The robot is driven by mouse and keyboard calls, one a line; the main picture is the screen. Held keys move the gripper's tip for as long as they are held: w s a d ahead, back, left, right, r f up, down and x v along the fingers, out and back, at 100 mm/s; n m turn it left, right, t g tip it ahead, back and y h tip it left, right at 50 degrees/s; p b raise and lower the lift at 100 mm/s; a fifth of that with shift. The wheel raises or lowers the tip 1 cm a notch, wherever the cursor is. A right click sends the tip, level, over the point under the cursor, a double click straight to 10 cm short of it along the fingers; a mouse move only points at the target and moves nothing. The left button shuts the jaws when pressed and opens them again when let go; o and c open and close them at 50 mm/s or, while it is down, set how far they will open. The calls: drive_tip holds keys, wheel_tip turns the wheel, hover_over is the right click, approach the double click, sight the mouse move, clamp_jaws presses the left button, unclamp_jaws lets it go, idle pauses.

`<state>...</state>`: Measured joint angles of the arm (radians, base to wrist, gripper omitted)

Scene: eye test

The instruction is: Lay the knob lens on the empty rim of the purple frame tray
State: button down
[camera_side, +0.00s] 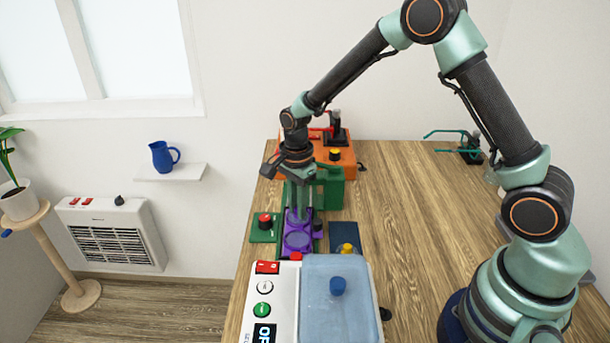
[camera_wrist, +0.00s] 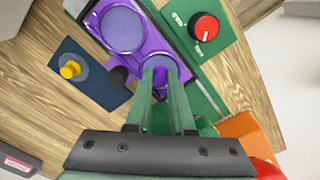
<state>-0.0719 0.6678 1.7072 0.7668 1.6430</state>
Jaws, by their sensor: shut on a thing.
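The purple frame tray (camera_side: 284,250) lies along the table's left side. It has a large round rim in the wrist view (camera_wrist: 101,14) and a second, smaller-looking round rim between my fingertips. My gripper (camera_wrist: 160,72) points down over that second rim and is shut on the knob lens, mostly hidden by the fingers; a pale bluish disc (camera_wrist: 160,63) shows between them. I cannot tell whether the disc touches the rim. In the side view my gripper (camera_side: 298,214) stands over the tray's far part. A black knob (camera_wrist: 118,75) sits at the tray's edge.
A dark blue mat (camera_wrist: 95,88) holds a yellow knob (camera_wrist: 70,69) on a disc. A green plate (camera_wrist: 222,42) with a red knob (camera_wrist: 204,27) lies on the tray's other side. A white device (camera_side: 262,308) is in front; green and orange blocks (camera_side: 322,170) stand behind. The table's right is mostly clear.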

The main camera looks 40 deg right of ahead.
drive_tip(key=shift+f, duration=0.15)
drive_tip(key=c, duration=0.7)
unclamp_jaws()
drive_tip(key=shift+o, duration=0.3)
drive_tip(key=shift+o, duration=1.3)
drive_tip(key=shift+r, duration=3)
